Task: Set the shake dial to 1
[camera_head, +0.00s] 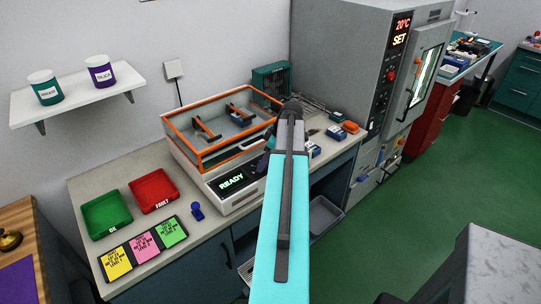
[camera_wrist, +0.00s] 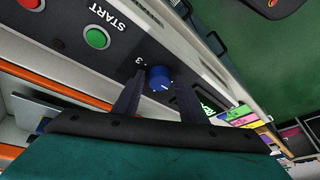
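The shake dial (camera_wrist: 159,78) is a small blue knob with a white pointer mark on the light machine's dark front panel. A printed 3 shows beside it; other numbers are hidden or unreadable. My gripper (camera_wrist: 159,86) is open, with its two dark fingers on either side of the dial and a visible gap at each. In the head view the shaker (camera_head: 180,150) has an orange-rimmed clear lid and a green READY display (camera_head: 231,182). There my turquoise arm hides the dial.
A green START button (camera_wrist: 97,37) and a red button (camera_wrist: 32,3) are on the same panel. On the bench are a green tray (camera_head: 107,214), a red tray (camera_head: 153,190) and coloured cards (camera_head: 144,247). A tall grey oven (camera_head: 345,55) stands right of the shaker.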

